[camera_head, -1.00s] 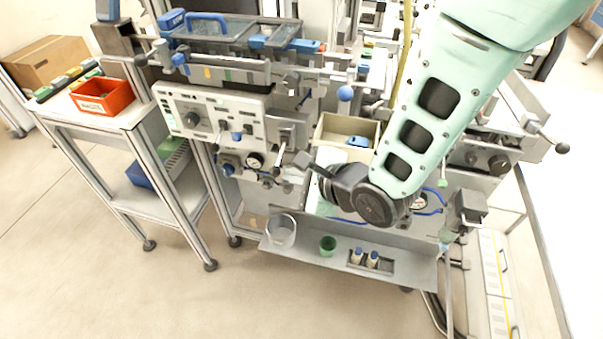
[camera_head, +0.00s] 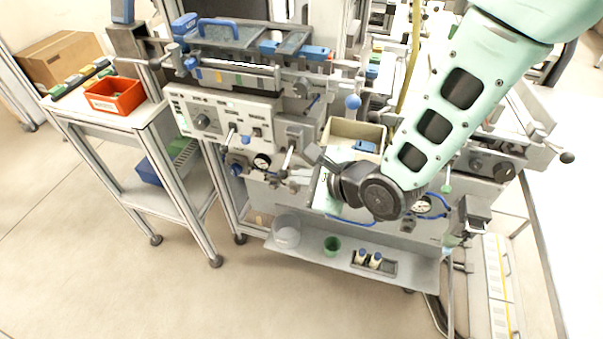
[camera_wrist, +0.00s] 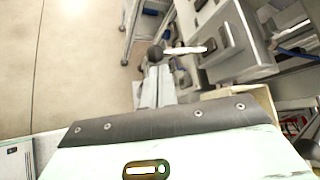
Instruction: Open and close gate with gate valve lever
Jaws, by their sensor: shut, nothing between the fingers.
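In the wrist view a lever with a black ball knob (camera_wrist: 155,53) and a pale rod (camera_wrist: 186,49) reaches left from the grey machine panel. My gripper (camera_wrist: 155,72) is shut and empty, its fingertips right by the knob; whether they touch it I cannot tell. In the head view my gripper (camera_head: 313,154) is in front of the machine, just right of a slim lever (camera_head: 289,156) below the control panel (camera_head: 222,115). Which part is the gate is not clear.
A beige bin (camera_head: 353,131) stands close behind my gripper. A grey shelf (camera_head: 315,256) below carries a clear cup, a green cup (camera_head: 332,245) and small bottles. A blue ball knob (camera_head: 353,102) sticks out above. A side table with an orange bin (camera_head: 114,96) stands left.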

